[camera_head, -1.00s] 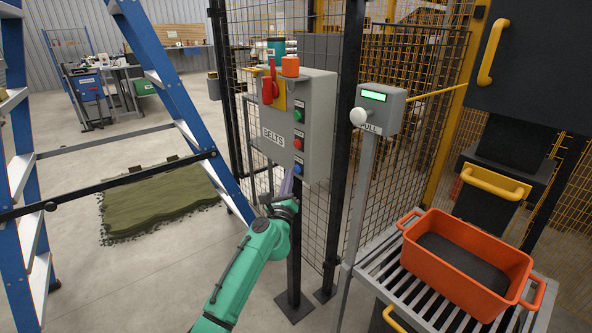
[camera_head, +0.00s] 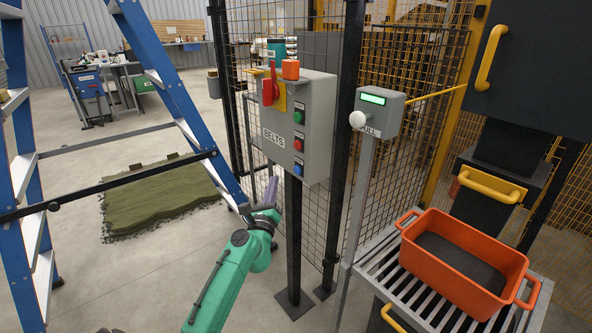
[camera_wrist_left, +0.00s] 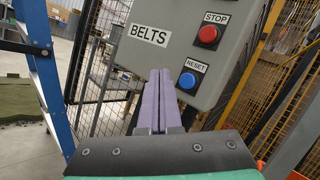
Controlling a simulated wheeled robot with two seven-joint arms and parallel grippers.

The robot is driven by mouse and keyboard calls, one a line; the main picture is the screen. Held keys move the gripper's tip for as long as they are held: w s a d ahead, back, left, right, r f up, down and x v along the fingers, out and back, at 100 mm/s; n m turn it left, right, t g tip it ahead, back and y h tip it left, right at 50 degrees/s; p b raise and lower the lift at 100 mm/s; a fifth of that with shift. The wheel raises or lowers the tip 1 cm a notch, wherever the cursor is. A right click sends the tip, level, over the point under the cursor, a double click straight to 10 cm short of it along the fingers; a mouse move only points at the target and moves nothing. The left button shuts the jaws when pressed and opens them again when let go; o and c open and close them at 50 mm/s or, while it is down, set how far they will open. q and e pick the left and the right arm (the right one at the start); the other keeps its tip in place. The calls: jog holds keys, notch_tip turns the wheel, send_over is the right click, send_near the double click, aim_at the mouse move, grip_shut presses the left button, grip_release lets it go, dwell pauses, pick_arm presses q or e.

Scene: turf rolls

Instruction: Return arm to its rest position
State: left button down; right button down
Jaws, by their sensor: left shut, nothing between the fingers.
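The box carries a green button (camera_head: 299,116), a red STOP button (camera_wrist_left: 208,34) and a blue RESET button (camera_wrist_left: 187,80). A red switch handle (camera_head: 270,84) on a yellow plate is on its upper left. The fingers look apart from the buttons. My right gripper does not show.
A blue ladder (camera_head: 172,88) stands at left, with green turf (camera_head: 160,200) on the floor behind it. A post with a white pull knob (camera_head: 357,118) stands right of the box. An orange bin (camera_head: 465,270) sits on a slatted roller table (camera_head: 375,268). Wire mesh fencing (camera_head: 395,190) stands behind.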

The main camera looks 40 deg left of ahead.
pick_arm(q)
jog(key=shift+f, duration=0.1)
dwell(0.7)
jog(key=s+d+f+m+g+h+p, duration=0.1)
jog(key=s+d+f+m+g+h, duration=0.15)
jog(key=f+m, duration=0.7)
jog(key=s+d+f+m+g+h+p, duration=0.2)
jog(key=s+d+f+m+h, duration=0.15)
jog(key=f+m, duration=0.6)
jog(key=s+d+f+m+g+h+p, duration=0.15)
jog(key=s+d+f+m, duration=0.35)
jog(key=f, duration=0.9)
jog(key=s+d+f+m+g+p, duration=0.1)
jog(key=s+f+m+g, duration=0.3)
jog(key=s+m, duration=0.4)
jog(key=s+d+f+m+g+h+p, duration=0.1)
jog(key=s+d+f+m+g, duration=0.2)
jog(key=s+f+m, duration=0.4)
jog(key=s+d+f+m+g+h, duration=0.1)
jog(key=s+f+m+g, duration=0.4)
jog(key=s+m, duration=0.5)
jog(key=s+d, duration=0.1)
jog(key=s, duration=0.7)
jog(key=shift+s+d+f+p, duration=0.2)
jog(key=shift+d+f+p, duration=0.15)
jog(key=shift+d+p, duration=0.05)
